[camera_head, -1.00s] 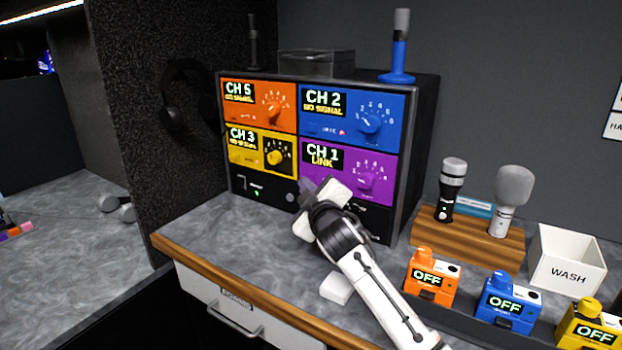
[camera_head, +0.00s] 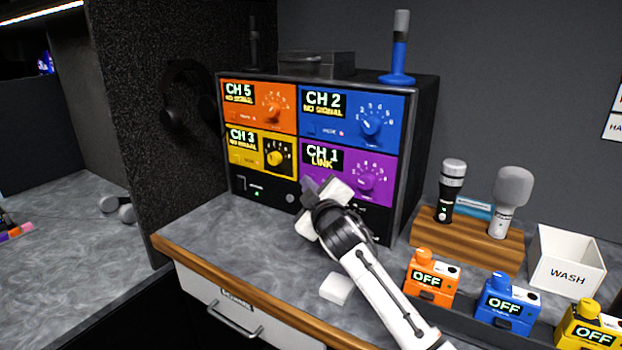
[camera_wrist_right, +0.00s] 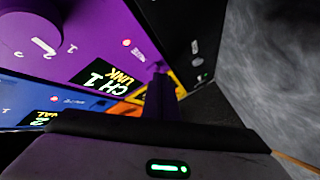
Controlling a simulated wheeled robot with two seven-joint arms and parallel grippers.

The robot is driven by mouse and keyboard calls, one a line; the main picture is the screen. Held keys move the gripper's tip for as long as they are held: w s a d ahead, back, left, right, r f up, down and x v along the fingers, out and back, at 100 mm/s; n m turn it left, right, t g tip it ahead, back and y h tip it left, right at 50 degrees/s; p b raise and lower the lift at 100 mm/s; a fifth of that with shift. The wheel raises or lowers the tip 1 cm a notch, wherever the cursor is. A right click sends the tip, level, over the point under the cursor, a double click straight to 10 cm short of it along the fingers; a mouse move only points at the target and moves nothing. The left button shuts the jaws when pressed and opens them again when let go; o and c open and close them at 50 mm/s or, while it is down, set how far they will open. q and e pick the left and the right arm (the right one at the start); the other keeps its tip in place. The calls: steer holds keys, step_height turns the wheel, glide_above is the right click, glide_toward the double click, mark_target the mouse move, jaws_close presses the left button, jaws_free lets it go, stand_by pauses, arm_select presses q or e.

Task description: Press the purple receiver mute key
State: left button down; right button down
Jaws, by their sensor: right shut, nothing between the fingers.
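The purple receiver (camera_head: 378,165) is the lower right panel of the rack, with a "CH 1 LINK" display and a round purple knob (camera_head: 366,182). It fills the upper left of the wrist view (camera_wrist_right: 75,35). There its mute key (camera_wrist_right: 138,54) shows as a small label beside a red light. In the head view my right gripper hides that key. My right gripper (camera_head: 308,184) is shut and empty, its tips close to the rack front below the display. In the wrist view its fingers (camera_wrist_right: 160,97) are beside the purple panel; I cannot tell whether they touch it. My left gripper is out of view.
Orange (camera_head: 258,106), blue (camera_head: 385,104) and yellow (camera_head: 262,148) receivers share the rack. A small white block (camera_head: 337,288) lies on the counter below my right arm. Microphones on a wooden stand (camera_head: 470,245), coloured packs and a white WASH box (camera_head: 567,272) stand at the right.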

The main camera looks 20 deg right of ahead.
steer(key=shift+w+d, duration=0.1)
stand_by(0.4)
steer(key=shift+s+a, duration=0.35)
steer(key=shift+a, duration=0.1)
steer(key=shift+a+p, duration=0.1)
steer(key=shift+p, duration=0.2)
steer(key=s+a, duration=0.2)
steer(key=s+a+p, duration=0.1)
steer(key=a, duration=0.1)
steer(key=shift+s+a, duration=0.3)
steer(key=shift+s, duration=0.05)
stand_by(0.4)
